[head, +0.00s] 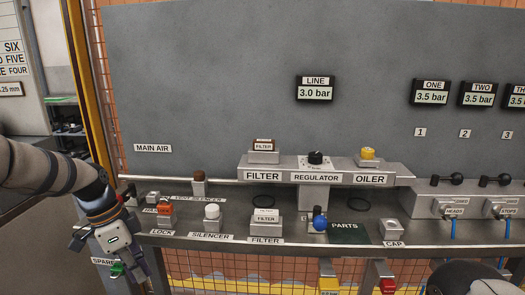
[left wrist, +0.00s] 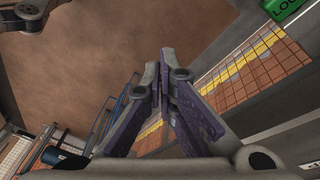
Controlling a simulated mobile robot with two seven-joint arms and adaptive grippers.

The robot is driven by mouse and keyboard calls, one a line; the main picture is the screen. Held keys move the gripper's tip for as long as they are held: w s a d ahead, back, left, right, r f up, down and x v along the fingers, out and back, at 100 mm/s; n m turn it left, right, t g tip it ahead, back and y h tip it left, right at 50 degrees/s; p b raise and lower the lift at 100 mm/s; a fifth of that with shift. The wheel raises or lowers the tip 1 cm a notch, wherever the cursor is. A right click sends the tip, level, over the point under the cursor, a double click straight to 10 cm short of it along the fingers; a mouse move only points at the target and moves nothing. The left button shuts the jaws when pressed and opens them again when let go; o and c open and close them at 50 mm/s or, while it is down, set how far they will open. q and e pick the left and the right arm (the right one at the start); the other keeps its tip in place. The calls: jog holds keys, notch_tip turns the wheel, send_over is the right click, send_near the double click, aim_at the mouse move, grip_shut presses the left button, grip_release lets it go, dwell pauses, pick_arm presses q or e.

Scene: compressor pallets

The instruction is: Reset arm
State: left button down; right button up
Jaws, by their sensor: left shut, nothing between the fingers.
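My left arm comes in from the left in the head view, and its gripper (head: 148,280) hangs over the front left edge of the bench (head: 340,238), pointing down. In the left wrist view the two purple-sided fingers of my left gripper (left wrist: 162,58) meet at the tips and hold nothing. The floor shows beyond them. My right gripper does not show in either view. Rounded dark and white parts at the lower right of the head view look like my own body.
The bench carries a red lock piece (head: 158,209), a white silencer (head: 212,212), a blue-topped knob (head: 320,221) and a cap block (head: 390,228). A raised shelf (head: 345,176) holds the filter, regulator (head: 315,158) and yellow-topped oiler (head: 367,154). A green tag (left wrist: 284,8) is near my left wrist.

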pick_arm(q)
jog(key=s+d+f+n+g+y+p, duration=0.1)
jog(key=s+d+f+n, duration=0.25)
jog(key=s+f, duration=0.75)
jog(key=s+d+f+n+p, duration=0.1)
jog(key=s+d+f+n, duration=0.25)
jog(key=s+f, duration=0.75)
jog(key=s+a+r+n+y, duration=0.1)
jog(key=s+r+n, duration=0.2)
jog(key=s, duration=0.9)
jog(key=s+a+r+n+g+y, duration=0.1)
jog(key=s+r+n, duration=0.1)
jog(key=s, duration=1.1)
jog(key=shift+a+r+n+p, duration=0.3)
jog(key=shift+a+r+n, duration=0.1)
jog(key=shift+r, duration=0.3)
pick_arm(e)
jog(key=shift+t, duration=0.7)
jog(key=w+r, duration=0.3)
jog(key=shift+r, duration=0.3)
